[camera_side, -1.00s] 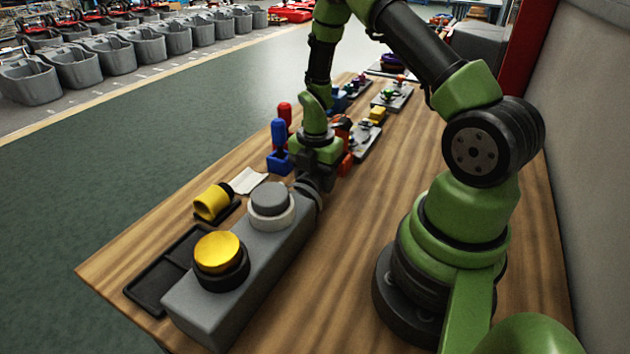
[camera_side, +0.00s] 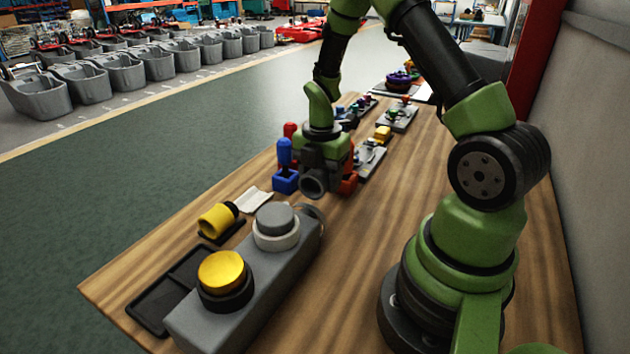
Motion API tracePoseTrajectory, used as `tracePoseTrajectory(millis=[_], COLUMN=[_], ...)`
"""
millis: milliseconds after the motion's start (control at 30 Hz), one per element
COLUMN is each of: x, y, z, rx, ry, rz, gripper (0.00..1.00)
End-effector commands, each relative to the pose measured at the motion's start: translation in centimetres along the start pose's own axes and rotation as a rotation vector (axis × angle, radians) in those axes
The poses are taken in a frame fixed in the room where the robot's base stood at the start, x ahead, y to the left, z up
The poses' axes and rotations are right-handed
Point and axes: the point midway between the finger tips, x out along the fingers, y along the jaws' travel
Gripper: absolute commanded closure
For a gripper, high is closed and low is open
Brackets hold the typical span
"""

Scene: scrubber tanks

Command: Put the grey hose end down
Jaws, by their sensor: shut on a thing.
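My gripper (camera_side: 322,160) hangs over the middle of the table, shut on the grey hose end (camera_side: 314,183). The hose end is a short dark grey ring whose round opening faces the camera. It is held beyond the far end of the grey tank block (camera_side: 258,275), apart from the round port (camera_side: 313,213) there. The height of the hose end above the table is hard to tell, and my gripper hides its back part.
The tank block carries a yellow cap (camera_side: 222,271) and a grey cap (camera_side: 276,218). A black tray (camera_side: 150,306), a yellow fitting (camera_side: 217,220) and a white cloth (camera_side: 254,200) lie left. Blue (camera_side: 284,165) and red holders stand close behind. Bare wood (camera_side: 370,225) is free on the right.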

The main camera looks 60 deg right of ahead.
Motion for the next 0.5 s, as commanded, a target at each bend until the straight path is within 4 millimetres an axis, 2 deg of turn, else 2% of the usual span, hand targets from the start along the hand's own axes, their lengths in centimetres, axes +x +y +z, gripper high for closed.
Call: tracePoseTrajectory(millis=[167, 267, 500], x=[-0.9, -1.9, -5.3], y=[0.5, 0.9, 1.6], z=[-0.9, -2.2, -6.3], rx=[0.102, 0.252, 0.733], ry=[-0.002, -0.002, 0.0], rz=[0.003, 0.004, 0.005], gripper=[0.79, 0.79, 0.79])
